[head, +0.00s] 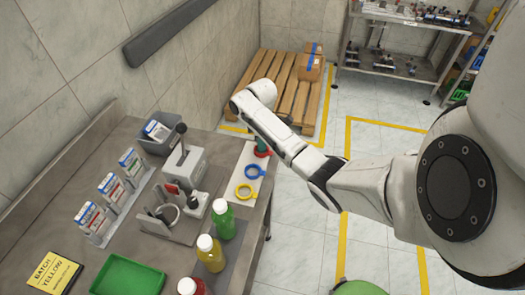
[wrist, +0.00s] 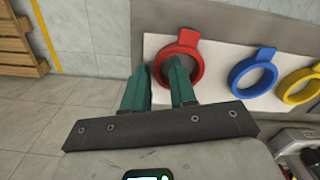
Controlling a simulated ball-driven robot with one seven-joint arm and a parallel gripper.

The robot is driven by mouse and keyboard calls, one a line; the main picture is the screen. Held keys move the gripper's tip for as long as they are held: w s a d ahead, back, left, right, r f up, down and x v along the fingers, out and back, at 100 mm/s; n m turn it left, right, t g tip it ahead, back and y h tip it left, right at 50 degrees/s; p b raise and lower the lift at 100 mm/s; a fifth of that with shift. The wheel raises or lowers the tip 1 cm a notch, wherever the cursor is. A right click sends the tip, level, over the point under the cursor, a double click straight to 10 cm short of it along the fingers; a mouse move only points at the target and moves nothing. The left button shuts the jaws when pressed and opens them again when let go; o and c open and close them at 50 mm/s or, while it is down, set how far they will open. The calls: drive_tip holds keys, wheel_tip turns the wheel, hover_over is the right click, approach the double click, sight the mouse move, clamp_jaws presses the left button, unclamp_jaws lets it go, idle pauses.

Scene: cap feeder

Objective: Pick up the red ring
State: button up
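The red ring (wrist: 197,67), with a small tab at its top, lies on a white board at the bench edge. It also shows, partly hidden, in the head view (head: 263,154). My gripper (wrist: 158,70) has two green fingers, set apart. In the wrist view, the right finger overlaps the ring's opening and the left one is outside its left side, so the ring's left wall lies between them. I see gaps beside that wall and no clear grip. In the head view my arm mostly covers the fingers.
A blue ring (head: 255,171) and a yellow ring (head: 245,191) lie on the same white board (head: 236,204). Green, yellow and red bottles (head: 223,220) stand nearer on the bench. A grey press-like fixture (head: 185,170) is to the left. A pallet (head: 285,85) stands on the floor beyond.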

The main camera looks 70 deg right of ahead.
clamp_jaws()
drive_tip(key=shift+r, duration=0.1)
